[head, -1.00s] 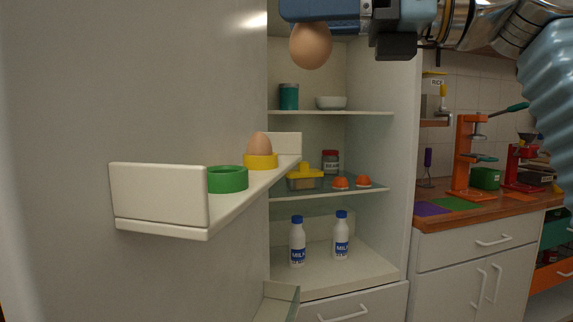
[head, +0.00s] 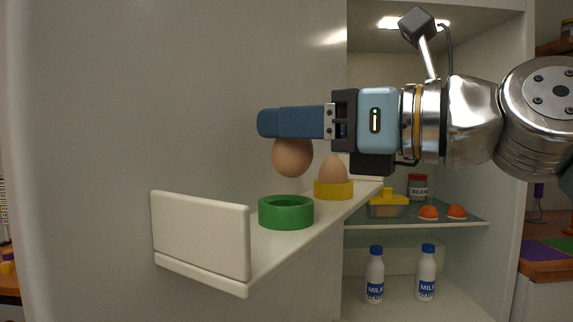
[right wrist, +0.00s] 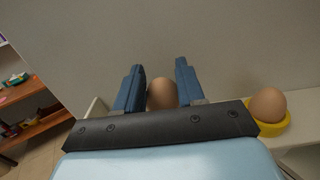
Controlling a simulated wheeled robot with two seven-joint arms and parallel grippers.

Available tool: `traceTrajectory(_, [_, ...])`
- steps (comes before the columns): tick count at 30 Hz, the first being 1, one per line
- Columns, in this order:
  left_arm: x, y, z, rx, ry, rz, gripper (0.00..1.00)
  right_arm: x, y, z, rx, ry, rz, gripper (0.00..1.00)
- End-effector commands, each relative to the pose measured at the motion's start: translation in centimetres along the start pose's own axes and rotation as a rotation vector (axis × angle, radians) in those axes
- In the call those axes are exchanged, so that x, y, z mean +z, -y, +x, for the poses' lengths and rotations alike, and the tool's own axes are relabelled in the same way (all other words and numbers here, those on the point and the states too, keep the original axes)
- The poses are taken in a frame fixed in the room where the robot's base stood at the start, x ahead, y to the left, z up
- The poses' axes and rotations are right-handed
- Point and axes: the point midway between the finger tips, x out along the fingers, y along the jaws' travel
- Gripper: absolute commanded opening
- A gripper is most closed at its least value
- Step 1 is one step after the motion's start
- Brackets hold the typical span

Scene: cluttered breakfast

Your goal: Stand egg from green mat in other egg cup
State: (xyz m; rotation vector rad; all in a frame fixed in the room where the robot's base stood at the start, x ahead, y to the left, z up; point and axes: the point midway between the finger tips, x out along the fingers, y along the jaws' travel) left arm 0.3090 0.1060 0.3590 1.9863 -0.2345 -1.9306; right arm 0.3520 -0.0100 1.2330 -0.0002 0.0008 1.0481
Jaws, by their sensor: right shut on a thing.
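My right gripper (head: 270,122) is shut on a brown egg (head: 293,158), which hangs below its blue fingers. The egg is above the green egg cup (head: 286,213) on the door shelf, with a visible gap between them. The green cup looks empty from the side; its inside is hidden. The yellow egg cup (head: 333,190) stands behind it with another brown egg (head: 333,170) upright in it. In the right wrist view the held egg (right wrist: 162,95) shows between the fingers, and the yellow cup (right wrist: 275,126) is at right. The green cup is hidden there. My left gripper is out of view.
The door shelf (head: 285,255) has a raised white end wall (head: 200,235). The door panel rises beside it. Inside the cabinet are milk bottles (head: 375,275), a yellow-lidded box (head: 388,205), orange-topped items and a jar (head: 417,187). A purple mat (head: 543,250) lies on the counter.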

Motion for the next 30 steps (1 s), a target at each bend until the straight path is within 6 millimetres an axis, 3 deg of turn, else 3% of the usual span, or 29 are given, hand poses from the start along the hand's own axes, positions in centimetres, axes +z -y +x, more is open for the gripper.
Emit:
traceTrajectory(10, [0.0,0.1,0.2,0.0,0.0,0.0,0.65,-3.9,-0.5,1.0,0.001,-0.001,0.001,0.03])
traceTrajectory(18, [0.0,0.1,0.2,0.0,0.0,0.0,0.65,-4.3,-0.4,1.0,0.0,0.0,0.0,0.03])
traceTrajectory(19, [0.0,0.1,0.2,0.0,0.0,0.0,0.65,-4.3,-0.4,1.0,0.0,0.0,0.0,0.43])
traceTrajectory(21, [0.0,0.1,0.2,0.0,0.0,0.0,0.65,-4.3,-0.4,1.0,0.0,0.0,0.0,0.54])
traceTrajectory(24, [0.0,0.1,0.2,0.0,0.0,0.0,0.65,-4.3,-0.4,1.0,0.0,0.0,0.0,0.66])
traceTrajectory(30, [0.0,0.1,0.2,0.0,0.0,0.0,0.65,-4.3,-0.4,1.0,0.0,0.0,0.0,0.66])
